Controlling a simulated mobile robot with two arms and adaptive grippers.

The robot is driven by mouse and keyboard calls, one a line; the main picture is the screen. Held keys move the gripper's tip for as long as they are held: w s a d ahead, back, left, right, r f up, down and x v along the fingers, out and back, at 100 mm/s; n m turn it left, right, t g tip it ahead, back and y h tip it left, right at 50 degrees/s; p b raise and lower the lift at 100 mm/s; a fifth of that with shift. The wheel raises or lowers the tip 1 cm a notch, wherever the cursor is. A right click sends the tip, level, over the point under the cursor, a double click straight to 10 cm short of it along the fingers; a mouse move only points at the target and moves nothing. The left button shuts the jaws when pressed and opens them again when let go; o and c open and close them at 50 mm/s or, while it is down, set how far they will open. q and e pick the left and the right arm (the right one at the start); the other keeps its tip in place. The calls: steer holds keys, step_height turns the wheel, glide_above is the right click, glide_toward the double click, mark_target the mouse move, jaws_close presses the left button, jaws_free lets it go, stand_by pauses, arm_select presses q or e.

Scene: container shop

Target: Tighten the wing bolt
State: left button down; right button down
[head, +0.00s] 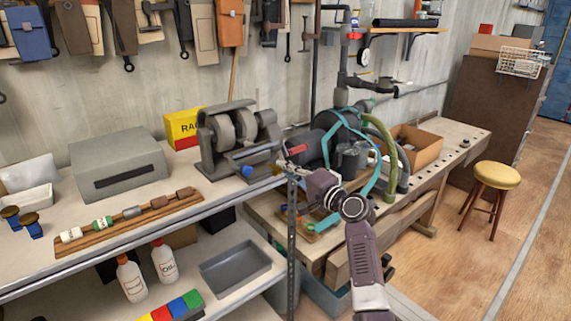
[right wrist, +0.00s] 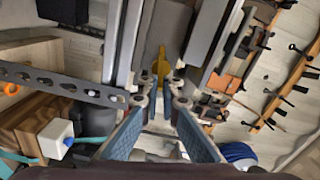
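My right gripper (head: 284,164) reaches in from the lower right in the head view, at the right end of the grinder (head: 238,138). In the right wrist view its two blue-padded fingers (right wrist: 160,101) are partly open, with a gap between the tips. A small yellow part, which looks like the wing bolt (right wrist: 160,66), shows just beyond that gap, between grey metal parts. I cannot tell whether the tips touch it. The wing bolt is too small or hidden to make out in the head view. My left gripper is not in view.
A perforated metal shelf post (head: 292,225) stands close to the right gripper. A blue knob (head: 247,171) is at the grinder's front. Teal and green hoses (head: 380,150) and a cardboard box (head: 415,145) crowd the workbench behind. A yellow stool (head: 497,175) stands on the right floor.

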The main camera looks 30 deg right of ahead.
steer(key=shift+f+m+p, duration=0.2)
steer(key=shift+m+p, duration=0.3)
steer(key=shift+m, duration=0.7)
steer(key=c, duration=2.6)
jaws_free()
steer(key=o, duration=0.4)
steer(key=shift+o, duration=0.2)
